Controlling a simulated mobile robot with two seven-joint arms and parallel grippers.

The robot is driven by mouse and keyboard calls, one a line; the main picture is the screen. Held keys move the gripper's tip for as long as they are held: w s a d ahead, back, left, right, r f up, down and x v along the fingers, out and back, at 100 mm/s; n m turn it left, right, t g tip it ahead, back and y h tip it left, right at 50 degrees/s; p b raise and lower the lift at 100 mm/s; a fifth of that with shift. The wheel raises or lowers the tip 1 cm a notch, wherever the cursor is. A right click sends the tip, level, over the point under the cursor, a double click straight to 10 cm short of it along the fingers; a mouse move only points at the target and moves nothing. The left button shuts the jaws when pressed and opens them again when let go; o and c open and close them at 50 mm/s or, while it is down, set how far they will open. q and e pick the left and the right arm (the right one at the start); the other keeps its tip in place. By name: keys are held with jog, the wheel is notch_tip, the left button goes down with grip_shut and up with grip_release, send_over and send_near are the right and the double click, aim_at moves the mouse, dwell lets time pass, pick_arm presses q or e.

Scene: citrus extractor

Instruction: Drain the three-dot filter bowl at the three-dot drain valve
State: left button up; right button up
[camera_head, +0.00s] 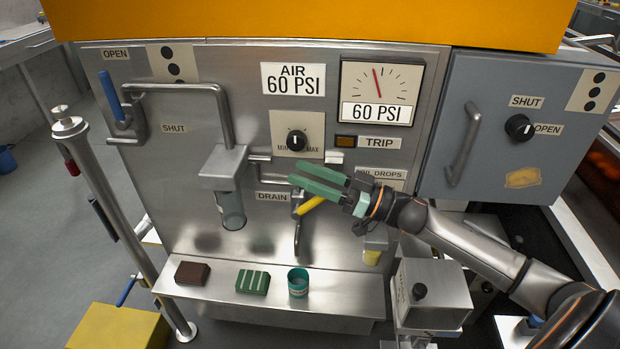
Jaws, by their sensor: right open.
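The clear filter bowl (232,209) hangs under a grey metal head on the steel panel, below a pipe loop. A plate with three black dots (173,63) is above it; only part of the dots shows clearly. The drain valve's yellow handle (311,205) slants beside the DRAIN label (272,197), above a downward metal spout (298,236). My right gripper (296,174) is open, its green fingers pointing left just above the yellow handle. I cannot tell whether they touch it. The gripper hides part of the valve area. My left gripper is out of view.
A blue lever (110,97) points up near OPEN. A shelf (340,293) holds a brown block (192,273), a green striped block (252,282) and a green cup (298,282). The gauge (380,90) reads about mid-scale. A grey cabinet (480,75) with another three-dot plate (593,90) stands right.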

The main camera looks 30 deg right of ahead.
jog(key=s+a+r+p, duration=0.2)
jog(key=s+a+r, duration=0.3)
jog(key=s, duration=0.4)
jog(key=shift+s+r+p, duration=0.2)
jog(key=shift+r+p, duration=0.15)
jog(key=shift+r, duration=0.15)
